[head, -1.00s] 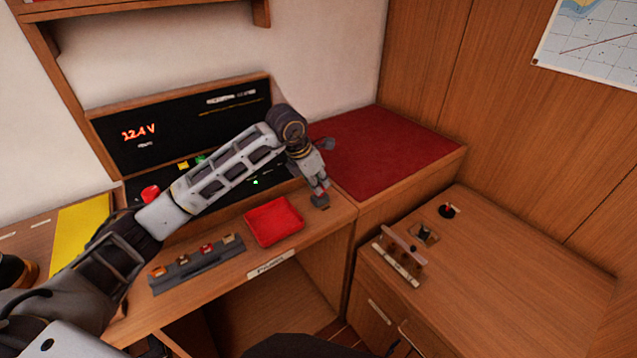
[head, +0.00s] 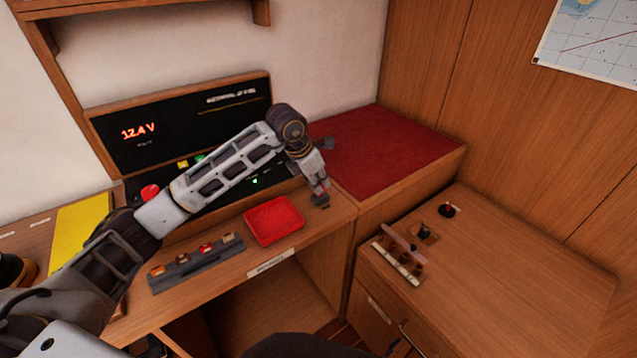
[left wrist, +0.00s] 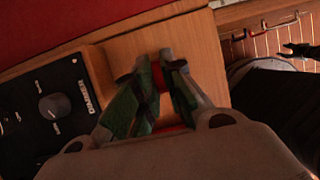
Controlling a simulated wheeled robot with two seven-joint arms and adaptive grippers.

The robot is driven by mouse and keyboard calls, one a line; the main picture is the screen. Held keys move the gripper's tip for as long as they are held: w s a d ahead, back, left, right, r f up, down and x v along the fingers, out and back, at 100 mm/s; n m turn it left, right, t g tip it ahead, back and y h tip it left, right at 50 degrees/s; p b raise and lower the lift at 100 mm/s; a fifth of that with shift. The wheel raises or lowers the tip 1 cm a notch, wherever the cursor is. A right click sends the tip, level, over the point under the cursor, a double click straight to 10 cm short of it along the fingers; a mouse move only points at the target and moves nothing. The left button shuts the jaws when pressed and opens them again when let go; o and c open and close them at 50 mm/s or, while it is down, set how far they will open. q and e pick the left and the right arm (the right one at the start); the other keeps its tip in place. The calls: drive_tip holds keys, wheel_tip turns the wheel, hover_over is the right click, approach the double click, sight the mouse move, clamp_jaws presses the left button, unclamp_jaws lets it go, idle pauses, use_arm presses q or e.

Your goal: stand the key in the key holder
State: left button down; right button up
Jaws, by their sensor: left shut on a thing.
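My left gripper (head: 322,188) is over the right end of the desk, pointing down. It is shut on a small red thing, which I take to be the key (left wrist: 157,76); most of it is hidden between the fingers. A small dark block (head: 320,201), which looks like the key holder, is on the desk right under the fingertips. I cannot tell whether the key is in it or just above it. In the left wrist view the fingers (left wrist: 162,66) hide the holder.
A red tray (head: 273,221) is left of the gripper, with a grey rack of several coloured pieces (head: 197,262) beyond it. The black instrument panel (head: 235,108) stands behind. A red cushion (head: 385,150) and a lower wooden cabinet (head: 500,265) are to the right.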

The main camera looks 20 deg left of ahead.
use_arm(q)
drive_tip(key=shift+f, duration=0.3)
idle(0.6)
drive_tip(key=c, duration=1.4)
unclamp_jaws()
drive_tip(key=shift+c, duration=0.2)
drive_tip(key=shift+r, duration=0.1)
drive_tip(key=v, duration=1.1)
drive_tip(key=shift+r, duration=0.4)
drive_tip(key=shift+s+a, duration=0.1)
drive_tip(key=shift+s, duration=0.05)
